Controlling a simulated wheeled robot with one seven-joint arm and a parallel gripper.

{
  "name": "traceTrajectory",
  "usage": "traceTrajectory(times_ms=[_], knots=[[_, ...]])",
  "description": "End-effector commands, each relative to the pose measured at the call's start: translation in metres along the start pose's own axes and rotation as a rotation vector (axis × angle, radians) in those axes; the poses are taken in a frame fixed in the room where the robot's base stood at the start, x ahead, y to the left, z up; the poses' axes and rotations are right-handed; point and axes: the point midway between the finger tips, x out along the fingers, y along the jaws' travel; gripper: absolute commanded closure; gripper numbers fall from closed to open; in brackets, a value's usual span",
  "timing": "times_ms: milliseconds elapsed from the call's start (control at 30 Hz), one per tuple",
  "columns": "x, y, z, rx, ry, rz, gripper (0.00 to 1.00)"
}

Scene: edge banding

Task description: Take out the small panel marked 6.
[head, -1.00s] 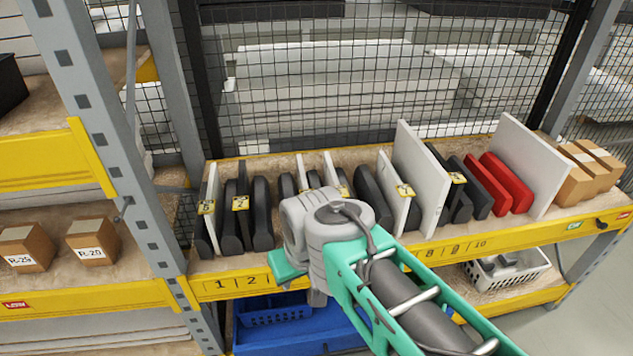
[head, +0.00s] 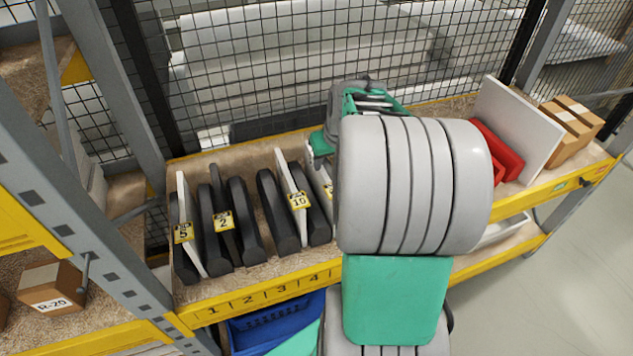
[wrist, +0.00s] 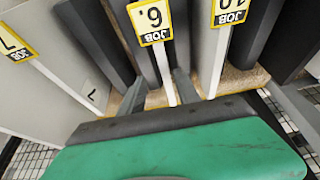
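The small panel marked 6 (wrist: 161,62) is thin and white, standing on edge with a yellow job tag at its top, in the wrist view. In the head view a white panel (head: 316,181) just right of the panel marked 10 (head: 283,168) is partly hidden by my arm; its number is not readable there. My gripper (wrist: 160,92) is open, with one dark finger on each side of the lower visible part of panel 6. A gap shows between the fingers and the panel; contact is not visible. In the head view my arm hides the fingertips.
Dark rounded dividers (head: 246,220) stand close between the panels. Panel 10 (wrist: 217,58) and panel 7 (wrist: 60,95) flank panel 6 in the wrist view. Wire mesh (head: 250,80) backs the shelf. Red dividers (head: 500,150) and a tall white board (head: 520,125) stand farther right.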

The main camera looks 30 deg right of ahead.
Motion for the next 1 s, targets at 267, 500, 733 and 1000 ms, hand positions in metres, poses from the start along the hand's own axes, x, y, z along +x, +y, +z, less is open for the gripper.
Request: traceTrajectory(times_ms=[267,500,733,1000], knots=[[0.041,-0.009,-0.001,-0.005,-0.006,-0.004,0.61],[0.068,-0.007,-0.001,-0.003,0.001,0.000,0.61],[0.068,-0.006,0.000,-0.001,0.000,0.001,0.67],[0.068,-0.006,0.000,-0.001,0.000,0.001,0.90]])
